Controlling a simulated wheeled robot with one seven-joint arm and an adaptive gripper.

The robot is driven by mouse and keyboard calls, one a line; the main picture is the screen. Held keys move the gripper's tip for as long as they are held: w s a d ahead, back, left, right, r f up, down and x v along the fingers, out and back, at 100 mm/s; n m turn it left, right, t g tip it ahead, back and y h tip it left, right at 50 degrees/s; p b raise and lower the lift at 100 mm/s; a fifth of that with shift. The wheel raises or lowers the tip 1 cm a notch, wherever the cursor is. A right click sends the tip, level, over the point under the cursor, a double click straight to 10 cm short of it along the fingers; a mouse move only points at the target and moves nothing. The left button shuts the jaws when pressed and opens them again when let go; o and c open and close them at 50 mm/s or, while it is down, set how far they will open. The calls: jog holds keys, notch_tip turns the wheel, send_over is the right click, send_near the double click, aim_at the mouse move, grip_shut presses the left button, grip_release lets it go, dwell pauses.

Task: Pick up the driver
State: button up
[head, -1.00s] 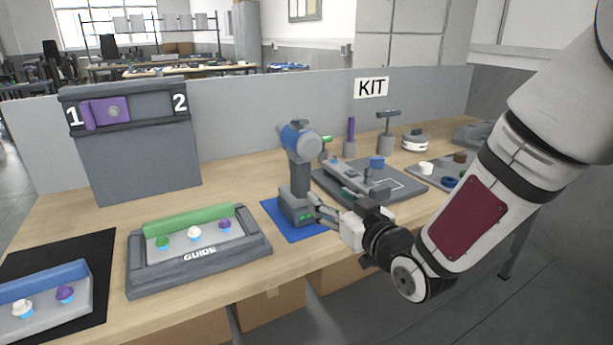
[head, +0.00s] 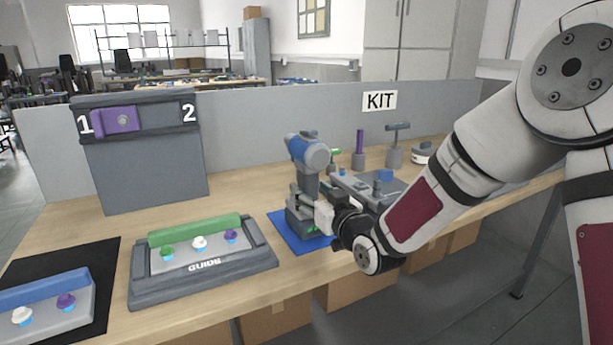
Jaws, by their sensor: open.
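The driver (head: 309,153) is a blue and grey power drill. It stands upright on its base on a blue mat (head: 282,226) near the middle of the table. My gripper (head: 301,200) is open at the driver's lower handle, just above its base. The fingers overlap the handle in the picture. I cannot tell whether they touch it, and the far finger is partly hidden.
The grey GUIDE tray (head: 205,277) lies to the left. A grey board with a purple slider (head: 121,120) stands behind it. The KIT tray (head: 401,186) and upright tools (head: 396,147) lie behind and right of the driver. Bare table lies between guide and mat.

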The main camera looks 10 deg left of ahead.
jog(key=shift+x, duration=1.55)
jog(key=shift+c, duration=0.3)
grip_shut()
jog(key=shift+r, duration=0.2)
